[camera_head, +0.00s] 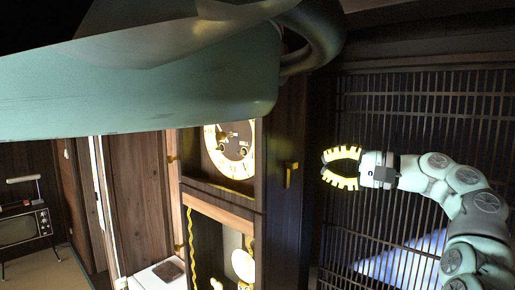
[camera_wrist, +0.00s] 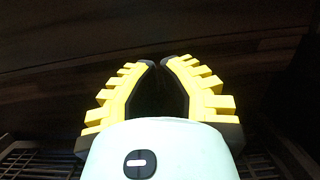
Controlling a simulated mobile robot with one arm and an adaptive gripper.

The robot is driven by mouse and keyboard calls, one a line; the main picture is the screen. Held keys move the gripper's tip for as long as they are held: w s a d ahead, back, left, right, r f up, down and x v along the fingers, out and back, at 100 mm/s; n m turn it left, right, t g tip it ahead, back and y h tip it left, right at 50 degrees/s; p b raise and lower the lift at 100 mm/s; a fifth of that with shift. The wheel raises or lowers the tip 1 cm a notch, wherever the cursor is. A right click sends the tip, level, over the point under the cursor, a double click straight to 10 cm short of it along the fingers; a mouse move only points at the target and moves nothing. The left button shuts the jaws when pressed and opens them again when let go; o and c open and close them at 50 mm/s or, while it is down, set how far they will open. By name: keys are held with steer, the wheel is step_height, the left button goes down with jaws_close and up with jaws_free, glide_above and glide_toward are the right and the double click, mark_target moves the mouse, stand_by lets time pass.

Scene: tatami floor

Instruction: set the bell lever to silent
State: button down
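A tall wooden clock (camera_head: 224,215) stands at the centre of the head view, with a pale round dial (camera_head: 232,160) partly hidden from above by a teal part. A small brass-yellow lever (camera_head: 290,174) sticks out from the dark side panel of its case. My gripper (camera_head: 326,166) is just right of this lever, pointing left at about its height, with a visible gap between them. Its yellow ribbed fingers are partly open and empty. In the wrist view the gripper (camera_wrist: 159,64) shows a narrow gap between its fingertips, against a dark surface; the lever is not visible there.
A dark wooden lattice (camera_head: 420,110) stands behind my arm. The clock's lower window shows a round pendulum disc (camera_head: 243,265). A white box-like thing (camera_head: 160,276) stands left of the clock. An old television (camera_head: 22,228) is at the far left.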

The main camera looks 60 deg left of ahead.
mark_target(303, 159)
steer(key=s+a+p, duration=0.2)
steer(key=p, duration=0.1)
steer(key=shift+a+r, duration=0.25)
steer(key=shift+r, duration=0.05)
steer(key=shift+s+d+f+p, duration=0.15)
steer(key=shift+s+d+p, duration=0.05)
steer(key=shift+s+p, duration=0.8)
steer(key=shift+s+d+f+p, duration=0.2)
steer(key=shift+s+p, duration=0.55)
steer(key=shift+p, duration=0.4)
steer(key=shift+f+b, duration=0.15)
steer(key=shift+b, duration=0.6)
steer(key=shift+r+n+b, duration=0.2)
steer(key=shift+n+b, duration=0.15)
steer(key=shift+n, duration=0.05)
